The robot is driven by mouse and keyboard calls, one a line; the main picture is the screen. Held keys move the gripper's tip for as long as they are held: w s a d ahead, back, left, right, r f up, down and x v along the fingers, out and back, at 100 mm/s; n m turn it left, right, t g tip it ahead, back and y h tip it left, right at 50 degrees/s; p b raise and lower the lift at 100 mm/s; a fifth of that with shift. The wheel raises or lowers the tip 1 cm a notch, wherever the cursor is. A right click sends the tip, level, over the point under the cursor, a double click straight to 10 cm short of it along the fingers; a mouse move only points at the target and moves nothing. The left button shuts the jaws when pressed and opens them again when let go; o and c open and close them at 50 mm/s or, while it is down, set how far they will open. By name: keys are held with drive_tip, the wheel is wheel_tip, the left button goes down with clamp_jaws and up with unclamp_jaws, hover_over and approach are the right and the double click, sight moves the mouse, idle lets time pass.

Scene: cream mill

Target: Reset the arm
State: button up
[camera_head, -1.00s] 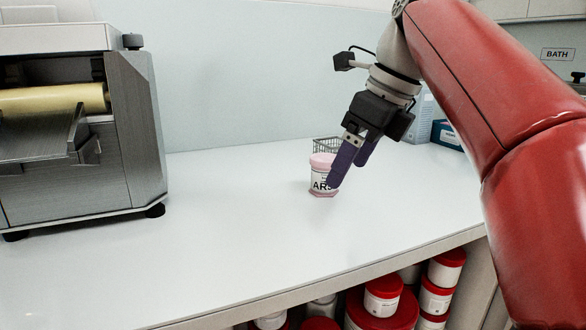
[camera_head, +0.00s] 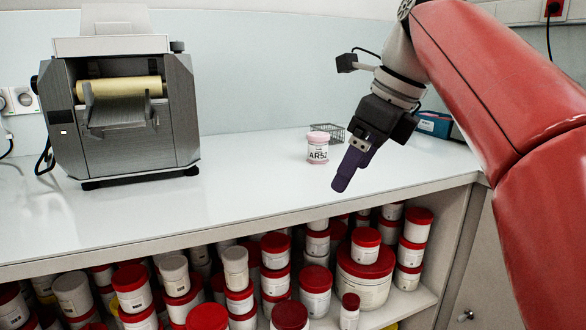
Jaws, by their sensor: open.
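My gripper (camera_head: 352,167) hangs from my red arm at the right of the head view. Its purple fingers point down and left, open, with nothing seen between them. A small pink-lidded jar (camera_head: 318,150) with a label starting "AR5" stands upright on the white counter (camera_head: 250,180). The jar is to the left of the fingers, and a gap shows between them in the picture.
A grey roller mill (camera_head: 125,110) stands at the left of the counter. Behind the jar is a wire basket (camera_head: 328,132), and a blue box (camera_head: 435,124) is at the back right. Red-lidded tubs (camera_head: 365,245) crowd the shelf below.

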drive_tip(key=s+d+f+n+t+h, duration=0.1)
drive_tip(key=s+d+f+n, duration=0.1)
drive_tip(key=s+f+n, duration=0.2)
drive_tip(key=s+d+f+n+t+h, duration=0.1)
drive_tip(key=s+f+n, duration=0.4)
drive_tip(key=f+n, duration=0.6)
drive_tip(key=s+d+f+n+t+h, duration=0.1)
drive_tip(key=s+d+f+n, duration=0.2)
drive_tip(key=s+f+n, duration=0.2)
wheel_tip(320, 180, down, 7)
drive_tip(key=n, duration=0.3)
drive_tip(key=shift+s+f+h, duration=0.15)
drive_tip(key=shift+s+h, duration=0.05)
drive_tip(key=shift+h, duration=0.2)
drive_tip(key=shift+s+f+n, duration=0.2)
drive_tip(key=shift+f+n, duration=0.3)
drive_tip(key=shift+n, duration=0.1)
drive_tip(key=shift+c, duration=0.5)
